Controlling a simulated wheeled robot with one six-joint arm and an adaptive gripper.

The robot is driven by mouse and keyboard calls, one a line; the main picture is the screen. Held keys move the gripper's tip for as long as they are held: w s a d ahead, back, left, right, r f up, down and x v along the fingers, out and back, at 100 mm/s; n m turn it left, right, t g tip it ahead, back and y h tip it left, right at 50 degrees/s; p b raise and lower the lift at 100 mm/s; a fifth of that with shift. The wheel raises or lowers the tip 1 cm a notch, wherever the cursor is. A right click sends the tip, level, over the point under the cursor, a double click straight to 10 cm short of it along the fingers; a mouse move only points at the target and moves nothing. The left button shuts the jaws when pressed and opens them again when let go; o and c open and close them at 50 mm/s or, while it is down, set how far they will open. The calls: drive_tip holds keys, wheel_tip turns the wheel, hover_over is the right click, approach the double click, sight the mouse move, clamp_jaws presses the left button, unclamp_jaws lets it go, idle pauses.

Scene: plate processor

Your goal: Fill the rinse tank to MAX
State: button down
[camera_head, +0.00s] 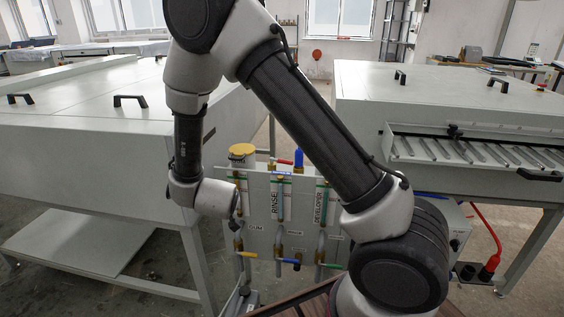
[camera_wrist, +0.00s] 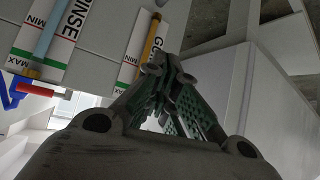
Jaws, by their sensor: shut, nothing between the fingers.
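The panel (camera_head: 257,220) in the head view carries gauges labelled RINSE (camera_head: 275,197) and DEVELOPER (camera_head: 319,205). Above them are a red lever (camera_head: 285,162) lying level and a blue lever (camera_head: 299,158) standing upright. Low on the panel are yellow (camera_head: 247,254), blue (camera_head: 285,261) and green (camera_head: 330,265) levers. My gripper (camera_wrist: 155,62) is shut and empty, near the GUM gauge's yellow tube (camera_wrist: 151,36); contact is unclear. My arm hides part of the panel.
Large grey machines stand left (camera_head: 90,130) and right (camera_head: 450,100) of the panel. A red plug and cable (camera_head: 489,268) are at the right. The red lever (camera_wrist: 35,89) also shows in the wrist view.

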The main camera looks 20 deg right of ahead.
drive_tip(key=s+d+r+m+h, duration=0.1)
drive_tip(key=d+r+m+h, duration=0.2)
drive_tip(key=d, duration=0.2)
drive_tip(key=m+t+h, duration=0.1)
drive_tip(key=m+h, duration=0.2)
drive_tip(key=h, duration=0.3)
approach(282, 161)
drive_tip(key=shift+t+y, duration=0.3)
drive_tip(key=w+d, duration=0.1)
drive_tip(key=d, duration=0.1)
drive_tip(key=w+d, duration=0.1)
drive_tip(key=d, duration=0.1)
drive_tip(key=w+d, duration=0.2)
drive_tip(key=shift+w+d, duration=0.45)
drive_tip(key=shift+d, duration=0.4)
